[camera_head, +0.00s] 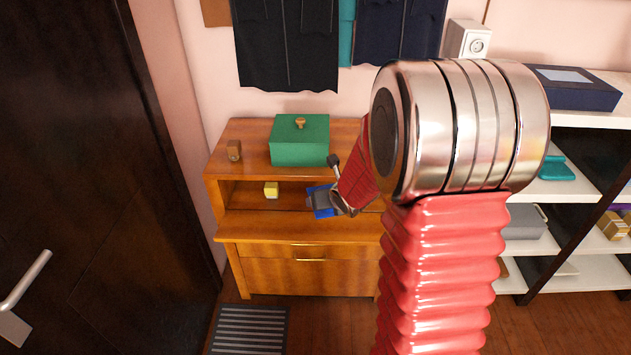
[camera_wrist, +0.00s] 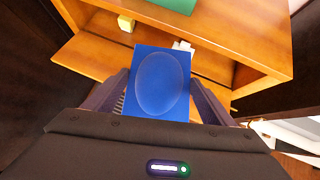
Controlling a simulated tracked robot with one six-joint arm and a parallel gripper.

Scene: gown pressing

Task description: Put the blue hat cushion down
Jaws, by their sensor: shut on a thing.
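The blue hat cushion (camera_wrist: 162,84) is a flat blue square with a rounded oval pad on top. In the wrist view it sits between the two fingers of my gripper (camera_wrist: 158,100), which is shut on it. In the head view the blue cushion (camera_head: 322,209) shows partly beneath my gripper (camera_head: 325,200), at the cabinet's open compartment, above or on the pulled-out wooden shelf (camera_head: 270,227). I cannot tell whether the cushion touches the shelf. My arm hides the right side of the cabinet.
A small yellow block (camera_head: 271,190) stands in the compartment, left of the cushion. Dark garments (camera_head: 287,45) hang above. The shelf's left part is clear.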

